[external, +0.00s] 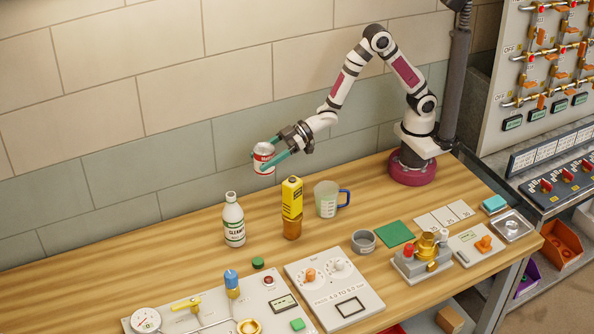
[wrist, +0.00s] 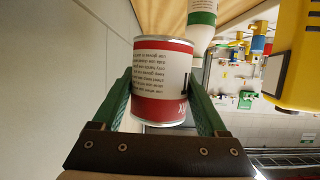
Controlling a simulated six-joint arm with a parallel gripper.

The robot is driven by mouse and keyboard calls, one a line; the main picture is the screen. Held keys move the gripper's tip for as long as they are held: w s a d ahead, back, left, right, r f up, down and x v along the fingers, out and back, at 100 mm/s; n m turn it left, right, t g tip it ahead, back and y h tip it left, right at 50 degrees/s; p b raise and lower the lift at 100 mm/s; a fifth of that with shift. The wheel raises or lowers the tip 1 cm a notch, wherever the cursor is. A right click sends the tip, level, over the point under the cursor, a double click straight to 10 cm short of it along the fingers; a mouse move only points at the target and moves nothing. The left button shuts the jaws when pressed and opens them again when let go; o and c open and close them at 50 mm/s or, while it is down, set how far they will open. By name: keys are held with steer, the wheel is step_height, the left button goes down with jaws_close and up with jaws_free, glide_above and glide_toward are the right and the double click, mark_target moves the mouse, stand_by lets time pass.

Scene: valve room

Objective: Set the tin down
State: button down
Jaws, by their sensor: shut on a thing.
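The tin (external: 263,158) is red and white and hangs in the air above the back of the wooden table (external: 185,240), near the wall. My gripper (external: 268,160) has green fingers and is shut on the tin. In the wrist view the tin (wrist: 162,82) sits between the two green fingers (wrist: 162,105), with a printed label facing the camera. The tin is clear of the table top.
A white cleaner bottle (external: 233,220) and a yellow bottle (external: 292,208) stand below and in front of the tin. A measuring jug (external: 327,199) stands to the right. Control panels (external: 335,290) fill the front. The table's back left is clear.

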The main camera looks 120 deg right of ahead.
steer(key=shift+s+a+r+m+h, duration=0.1)
steer(key=shift+s+a+m+h, duration=0.05)
steer(key=shift+a+m+h, duration=0.4)
steer(key=shift+s+r+m+h, duration=0.15)
steer(key=shift+s+m+h, duration=0.1)
steer(key=shift+m+h, duration=0.3)
steer(key=s+d+f+m+g+h, duration=0.15)
steer(key=s+m+g+h, duration=0.45)
steer(key=s, duration=0.8)
steer(key=s+d+m+g+h, duration=0.2)
steer(key=s+m+g+h, duration=0.4)
steer(key=s, duration=0.8)
steer(key=shift+m+t+y, duration=0.5)
steer(key=shift+t+y, duration=0.1)
steer(key=shift+t, duration=0.1)
steer(key=f, duration=1.5)
steer(key=shift+w+a, duration=0.2)
steer(key=shift+w, duration=0.1)
steer(key=shift+f, duration=0.1)
jaws_free()
